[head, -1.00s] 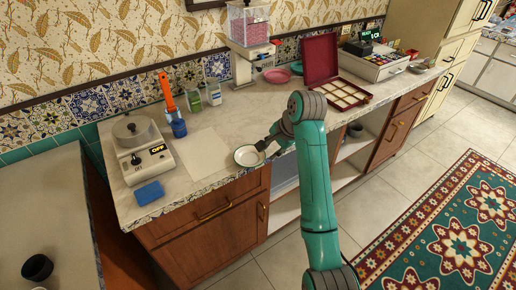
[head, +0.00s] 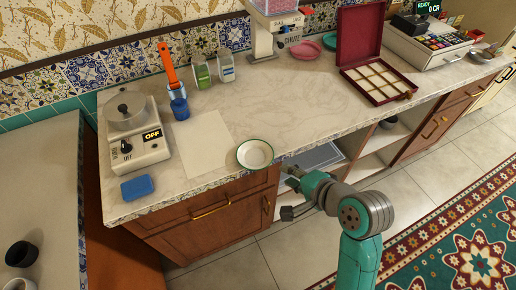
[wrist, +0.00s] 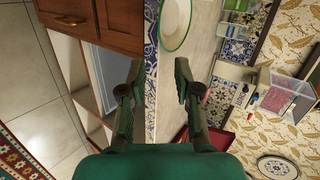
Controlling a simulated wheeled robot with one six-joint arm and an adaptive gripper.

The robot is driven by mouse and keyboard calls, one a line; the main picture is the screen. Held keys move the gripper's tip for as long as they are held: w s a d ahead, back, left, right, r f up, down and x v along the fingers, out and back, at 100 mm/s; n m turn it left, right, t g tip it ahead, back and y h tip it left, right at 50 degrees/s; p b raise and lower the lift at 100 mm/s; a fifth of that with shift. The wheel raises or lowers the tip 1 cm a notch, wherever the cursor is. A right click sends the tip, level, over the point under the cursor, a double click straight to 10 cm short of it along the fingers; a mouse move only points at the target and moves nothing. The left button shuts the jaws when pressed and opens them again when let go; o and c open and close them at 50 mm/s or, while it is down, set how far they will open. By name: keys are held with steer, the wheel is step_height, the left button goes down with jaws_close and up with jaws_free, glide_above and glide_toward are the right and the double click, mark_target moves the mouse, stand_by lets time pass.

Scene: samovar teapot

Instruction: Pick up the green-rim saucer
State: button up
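The green-rim saucer (head: 254,154) is a white dish with a green edge, lying flat near the front edge of the counter (head: 290,118). In the wrist view the saucer (wrist: 175,22) is at the top, partly cut off by the picture edge. My gripper (head: 287,192) is in front of the counter edge, to the right of and nearer than the saucer, apart from it. In the wrist view my gripper (wrist: 158,75) has its two fingers spread wide with nothing between them but the counter's tiled edge behind.
A white paper sheet (head: 205,140) lies left of the saucer. An open red box (head: 378,78) stands to the right. The counter between is clear.

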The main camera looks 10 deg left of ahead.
mark_target(255, 156)
steer(key=x, duration=1)
steer(key=shift+s+a, duration=0.2)
steer(key=shift+a, duration=0.25)
jaws_close()
